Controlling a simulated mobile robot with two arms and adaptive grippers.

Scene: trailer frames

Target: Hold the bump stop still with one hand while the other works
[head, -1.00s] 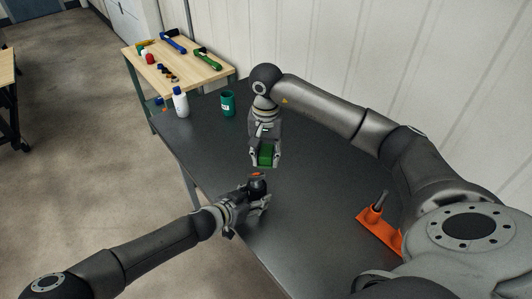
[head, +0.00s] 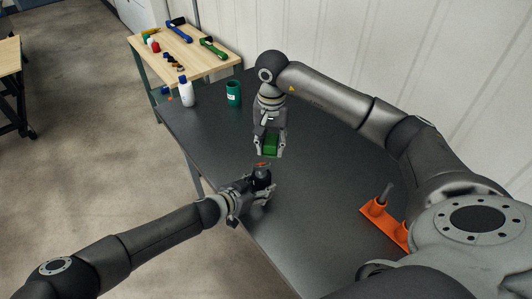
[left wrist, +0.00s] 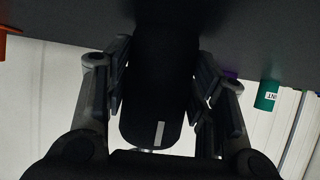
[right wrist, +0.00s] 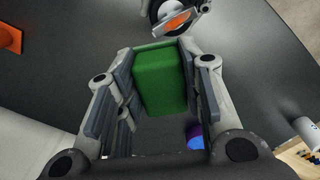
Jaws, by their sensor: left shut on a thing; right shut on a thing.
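The bump stop (head: 262,174) appears to be the dark, rounded piece with orange on its top. My left gripper (head: 257,186) is shut on it near the table's left edge. In the left wrist view the dark body (left wrist: 155,90) stands between both fingers, with a pale strip on it. My right gripper (head: 269,150) is shut on a green block (head: 270,145), higher in the picture than the bump stop and apart from it. The right wrist view shows the block (right wrist: 160,80) between the fingers, and the bump stop's round top with its orange patch (right wrist: 178,22) beyond it.
A white bottle (head: 187,94) and a green cup (head: 233,94) stand at the dark table's (head: 320,190) far end. An orange holder (head: 383,222) with a dark upright piece is at right. A wooden bench (head: 175,48) holds tools. A blue-purple item (right wrist: 195,137) shows below the block.

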